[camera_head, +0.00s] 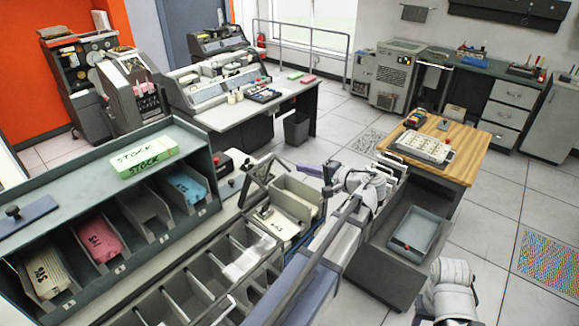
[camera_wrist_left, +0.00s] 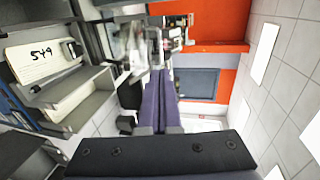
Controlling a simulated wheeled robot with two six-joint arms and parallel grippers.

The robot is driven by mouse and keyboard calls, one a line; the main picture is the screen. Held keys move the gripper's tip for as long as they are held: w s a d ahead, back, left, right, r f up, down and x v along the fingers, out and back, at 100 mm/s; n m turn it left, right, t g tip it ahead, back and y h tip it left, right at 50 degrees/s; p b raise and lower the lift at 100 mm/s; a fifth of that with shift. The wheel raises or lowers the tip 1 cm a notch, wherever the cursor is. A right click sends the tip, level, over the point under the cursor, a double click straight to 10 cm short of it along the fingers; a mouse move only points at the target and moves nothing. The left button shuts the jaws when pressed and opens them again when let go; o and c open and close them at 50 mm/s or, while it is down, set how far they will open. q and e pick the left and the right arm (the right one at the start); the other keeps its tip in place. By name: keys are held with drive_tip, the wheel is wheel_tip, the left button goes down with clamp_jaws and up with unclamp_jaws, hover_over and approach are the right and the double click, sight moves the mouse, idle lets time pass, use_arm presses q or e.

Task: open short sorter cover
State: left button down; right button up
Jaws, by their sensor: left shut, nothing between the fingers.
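The short sorter (camera_head: 283,237) is a grey machine with a row of open pockets running toward the bottom of the head view. Its cover (camera_head: 257,181), a dark-framed panel, stands tilted up at the sorter's far end, apart from the machine's top surface. My left gripper (camera_head: 290,167), with purple fingers, is just right of the cover, with a gap between them. In the left wrist view the left gripper (camera_wrist_left: 160,75) is shut and empty. A card stack marked 549 (camera_wrist_left: 32,62) lies in the sorter's tray. My right gripper is out of view.
A grey shelf rack (camera_head: 60,173) with a green STOCK box (camera_head: 144,156) and card bins stands at left. A wooden-topped cart (camera_head: 466,141) with a grey tray (camera_head: 417,231) is at right. Open floor lies beyond, before the desk (camera_head: 300,92).

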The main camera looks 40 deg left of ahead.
sight(266, 158)
use_arm(q)
drive_tip(key=b+x, duration=0.2)
drive_tip(key=x, duration=1.1)
drive_tip(key=shift+b, duration=0.35)
drive_tip(key=a+r+p, duration=0.1)
drive_tip(key=p, duration=0.1)
drive_tip(key=a+r+h+p, duration=0.1)
drive_tip(key=a+p, duration=0.1)
drive_tip(key=shift+w, duration=0.2)
drive_tip(key=a, duration=0.8)
drive_tip(key=shift+w+a+r+p, duration=0.2)
drive_tip(key=shift+w+a+p, duration=0.1)
drive_tip(key=shift+a+p, duration=0.05)
